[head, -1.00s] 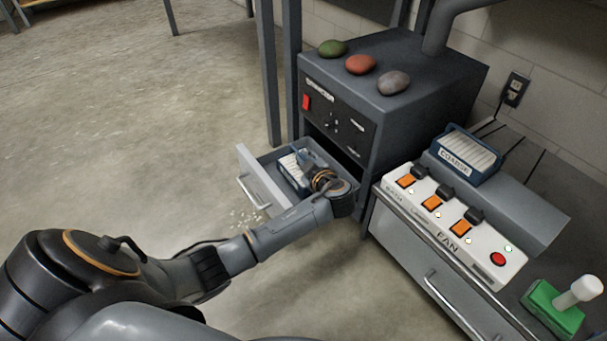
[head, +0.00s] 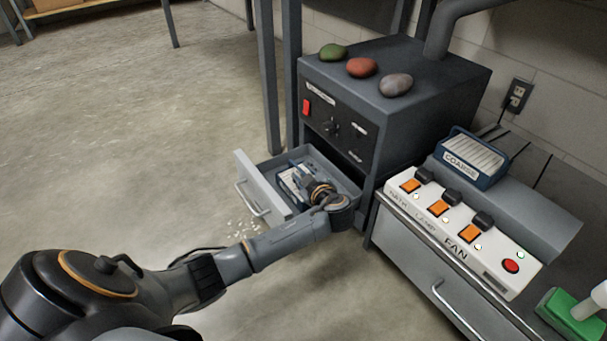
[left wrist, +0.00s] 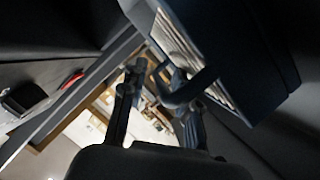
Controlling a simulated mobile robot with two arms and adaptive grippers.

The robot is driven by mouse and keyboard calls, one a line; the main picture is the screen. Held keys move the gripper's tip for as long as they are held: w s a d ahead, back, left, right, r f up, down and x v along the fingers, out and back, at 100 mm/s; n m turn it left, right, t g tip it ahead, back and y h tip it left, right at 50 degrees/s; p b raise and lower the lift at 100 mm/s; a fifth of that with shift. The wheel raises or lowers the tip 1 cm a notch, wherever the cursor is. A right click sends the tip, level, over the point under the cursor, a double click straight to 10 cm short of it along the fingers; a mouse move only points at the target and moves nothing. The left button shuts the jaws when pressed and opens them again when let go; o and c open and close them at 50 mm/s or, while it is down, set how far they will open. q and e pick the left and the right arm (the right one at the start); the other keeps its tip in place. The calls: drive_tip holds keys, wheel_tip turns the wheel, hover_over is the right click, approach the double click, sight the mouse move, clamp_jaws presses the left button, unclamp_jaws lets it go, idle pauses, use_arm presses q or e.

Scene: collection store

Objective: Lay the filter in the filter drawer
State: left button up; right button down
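The filter drawer (head: 258,186) is pulled out of the dark grey cabinet. A filter with white pleats and a dark blue frame (head: 287,181) is inside the drawer, partly hidden by my left gripper (head: 306,180). In the left wrist view the filter (left wrist: 250,50) fills the upper right, with its dark handle (left wrist: 192,88) at the right-hand finger. The fingers of my left gripper (left wrist: 158,90) stand apart with a clear gap between them. Whether the filter lies fully flat is hidden. My right gripper is not in view.
Several stones, including a red one (head: 361,67), lie on the cabinet (head: 425,75). A second filter labelled COARSE (head: 468,160) stands on a grey ledge to the right. A switch box labelled FAN (head: 455,225) and a green block (head: 566,315) are nearer. Open floor lies left.

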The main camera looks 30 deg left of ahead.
use_arm(q)
drive_tip(key=shift+r, duration=0.15)
drive_tip(key=shift+s+d+r+p, duration=0.15)
drive_tip(key=shift+d+p, duration=0.1)
drive_tip(key=shift+p, duration=0.15)
drive_tip(key=p+v, duration=0.5)
drive_tip(key=v, duration=0.6)
drive_tip(key=shift+d+p, duration=0.15)
drive_tip(key=shift+p, duration=0.25)
drive_tip(key=shift+d, duration=0.1)
